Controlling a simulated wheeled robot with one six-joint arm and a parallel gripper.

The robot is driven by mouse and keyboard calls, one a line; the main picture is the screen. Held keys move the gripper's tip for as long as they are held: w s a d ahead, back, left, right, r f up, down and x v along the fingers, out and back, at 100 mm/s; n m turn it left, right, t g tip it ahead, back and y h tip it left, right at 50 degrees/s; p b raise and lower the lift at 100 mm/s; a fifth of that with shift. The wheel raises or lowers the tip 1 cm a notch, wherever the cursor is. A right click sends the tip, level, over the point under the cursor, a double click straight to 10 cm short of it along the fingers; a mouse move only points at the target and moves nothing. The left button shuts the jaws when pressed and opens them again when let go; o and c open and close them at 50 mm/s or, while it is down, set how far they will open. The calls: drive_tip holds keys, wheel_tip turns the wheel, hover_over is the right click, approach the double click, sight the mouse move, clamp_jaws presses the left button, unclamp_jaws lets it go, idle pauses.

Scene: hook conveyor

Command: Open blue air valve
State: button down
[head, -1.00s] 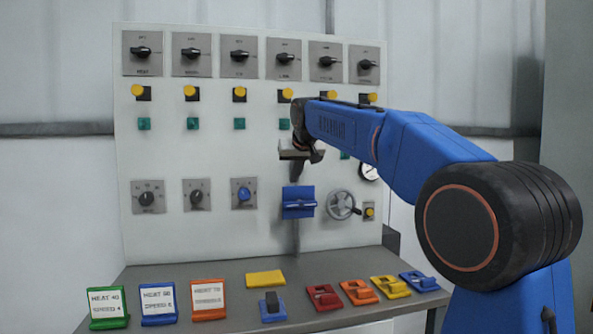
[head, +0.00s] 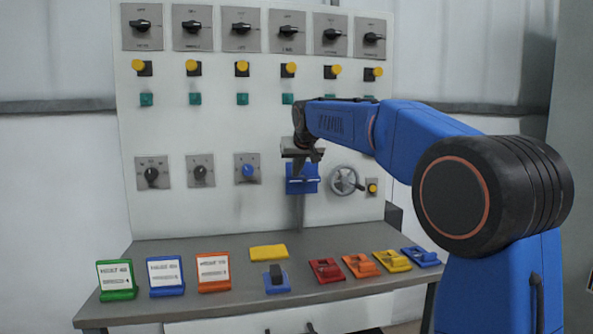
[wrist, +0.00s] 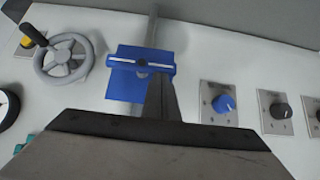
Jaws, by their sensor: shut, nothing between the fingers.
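The blue valve (head: 309,186) is a blue plate with a horizontal bar handle, mounted on a grey vertical pipe on the white panel. In the wrist view the valve (wrist: 125,84) shows its handle (wrist: 120,61) lying across the pipe. My gripper (head: 298,173) is shut and empty, with its tip in front of the valve's upper left part in the head view. In the wrist view my gripper (wrist: 160,82) overlaps the handle's right end and hides part of the plate. I cannot tell whether it touches the handle.
A grey handwheel (head: 344,181) stands close beside the valve. A blue knob (head: 248,170) and black knobs are on its other side. The desk (head: 215,312) below holds label stands and several coloured switches.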

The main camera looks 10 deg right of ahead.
sight(292, 183)
drive_tip(key=shift+a+f+n+h, duration=0.2)
drive_tip(key=shift+a+n+h, duration=0.1)
drive_tip(key=shift+h, duration=0.2)
drive_tip(key=a+f+n+h, duration=0.1)
drive_tip(key=h, duration=0.1)
drive_tip(key=shift+a+f+h, duration=0.1)
drive_tip(key=shift+f+h, duration=0.05)
drive_tip(key=shift+h, duration=0.15)
drive_tip(key=f+n+h, duration=0.2)
drive_tip(key=h, duration=0.1)
drive_tip(key=shift+a+f+t, duration=0.1)
drive_tip(key=shift+a+t, duration=0.2)
drive_tip(key=shift+t, duration=0.1)
drive_tip(key=f+n+t+h, duration=0.1)
drive_tip(key=f+n+h, duration=0.1)
drive_tip(key=h, duration=0.1)
drive_tip(key=d+f+n+t+h, duration=0.1)
drive_tip(key=n+h, duration=0.1)
drive_tip(key=shift+d+f+n+t+h, duration=0.15)
drive_tip(key=shift+f+n+t+h, duration=0.15)
drive_tip(key=shift+f+n+h, duration=0.1)
drive_tip(key=shift+d+f, duration=0.1)
idle(0.5)
